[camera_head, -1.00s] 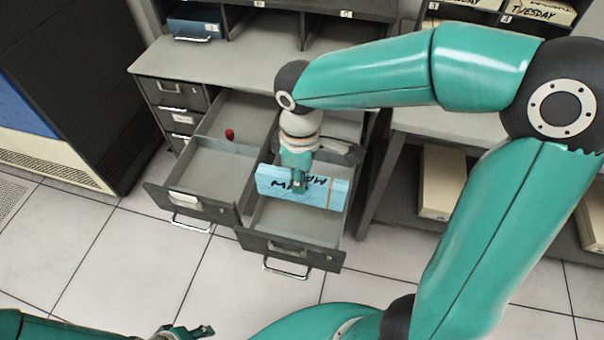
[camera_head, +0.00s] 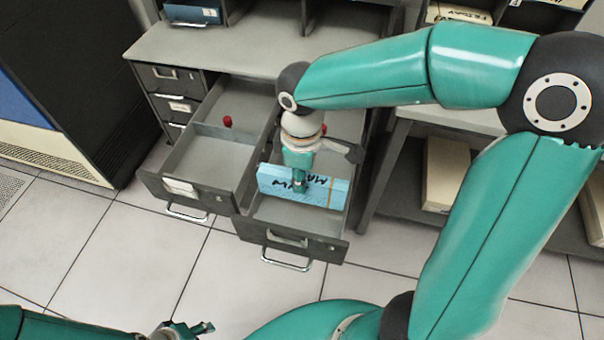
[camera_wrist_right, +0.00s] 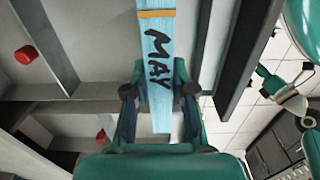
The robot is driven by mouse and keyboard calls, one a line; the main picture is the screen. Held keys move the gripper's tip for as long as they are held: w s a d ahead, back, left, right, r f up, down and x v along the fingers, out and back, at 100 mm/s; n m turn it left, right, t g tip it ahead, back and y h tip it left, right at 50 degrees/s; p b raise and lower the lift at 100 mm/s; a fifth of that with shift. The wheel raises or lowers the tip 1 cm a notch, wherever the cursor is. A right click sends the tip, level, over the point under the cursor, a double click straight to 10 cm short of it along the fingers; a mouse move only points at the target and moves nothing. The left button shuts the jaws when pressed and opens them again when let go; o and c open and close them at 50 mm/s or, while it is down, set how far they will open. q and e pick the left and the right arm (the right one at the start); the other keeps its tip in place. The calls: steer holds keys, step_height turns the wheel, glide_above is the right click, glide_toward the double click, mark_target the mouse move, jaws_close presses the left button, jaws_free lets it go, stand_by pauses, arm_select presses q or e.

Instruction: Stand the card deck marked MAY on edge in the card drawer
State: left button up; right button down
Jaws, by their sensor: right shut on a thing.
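The card deck marked MAY (camera_head: 318,190) is light blue with a tan band. My right gripper (camera_head: 299,184) comes down from above, shut on the deck. In the right wrist view the deck (camera_wrist_right: 157,60) runs between the fingers of this gripper (camera_wrist_right: 158,118). My left gripper (camera_head: 190,328) is at the bottom edge of the head view, empty and apparently open, away from the drawers.
Another open drawer (camera_head: 207,160) is to the left, with a red object (camera_head: 228,121) at it. The grey desk top (camera_head: 220,50) is behind, with a blue box (camera_head: 192,12) in a slot. A shelf with a pale box (camera_head: 444,172) stands right. Floor in front is clear.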

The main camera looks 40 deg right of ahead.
steer(key=shift+f, duration=0.15)
stand_by(0.3)
steer(key=shift+f+b, duration=1.9)
steer(key=shift+f, duration=0.3)
steer(key=c, duration=0.9)
jaws_free()
steer(key=shift+r, duration=0.1)
step_height(320, 180, up, 12)
steer(key=shift+f, duration=0.1)
